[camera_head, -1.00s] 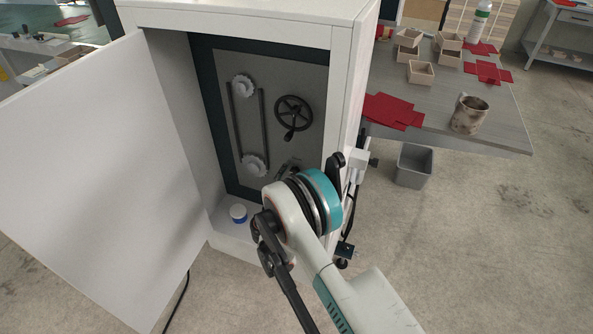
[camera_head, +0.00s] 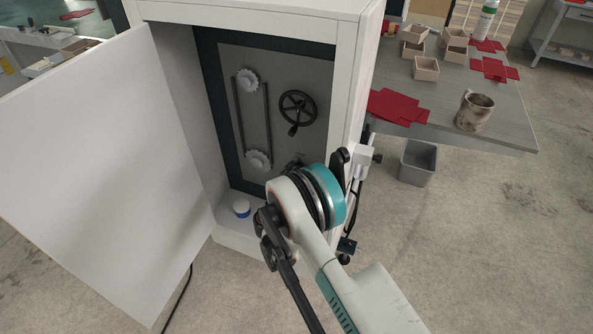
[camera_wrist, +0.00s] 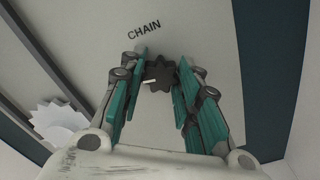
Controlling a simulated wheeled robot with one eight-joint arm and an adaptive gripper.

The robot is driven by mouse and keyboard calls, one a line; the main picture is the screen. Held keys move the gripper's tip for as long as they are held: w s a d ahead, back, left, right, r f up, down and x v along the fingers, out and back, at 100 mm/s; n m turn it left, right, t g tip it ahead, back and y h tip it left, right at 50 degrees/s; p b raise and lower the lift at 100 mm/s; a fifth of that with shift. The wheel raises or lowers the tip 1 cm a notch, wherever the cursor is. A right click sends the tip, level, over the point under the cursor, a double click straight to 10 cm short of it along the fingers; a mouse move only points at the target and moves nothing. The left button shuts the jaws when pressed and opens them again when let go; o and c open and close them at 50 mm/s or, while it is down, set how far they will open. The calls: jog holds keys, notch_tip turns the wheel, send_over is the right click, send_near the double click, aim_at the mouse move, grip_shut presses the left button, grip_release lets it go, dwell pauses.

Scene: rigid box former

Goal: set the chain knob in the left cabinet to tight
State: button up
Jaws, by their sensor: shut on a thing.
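The chain knob (camera_wrist: 158,76) is a dark, lobed knob with a pale pointer mark, set on the grey panel under the printed word CHAIN in the wrist view. The pointer mark reaches toward the left. My gripper (camera_wrist: 163,80) has its teal-padded fingers on both sides of the knob and is shut on it. The left cabinet (camera_head: 349,100) is white and stands open. In the head view, my arm hides most of the gripper and the knob, low on the panel.
The open cabinet door (camera_head: 95,180) fills the left. A handwheel (camera_head: 298,108) and a chain on two sprockets (camera_head: 248,80) are above the knob. A table (camera_head: 510,125) with a mug (camera_head: 475,110) is at right.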

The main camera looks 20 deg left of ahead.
jog(key=m, duration=1.2)
jog(key=shift+m, duration=1.9)
jog(key=o, duration=1.1)
jog(key=shift+r, duration=0.1)
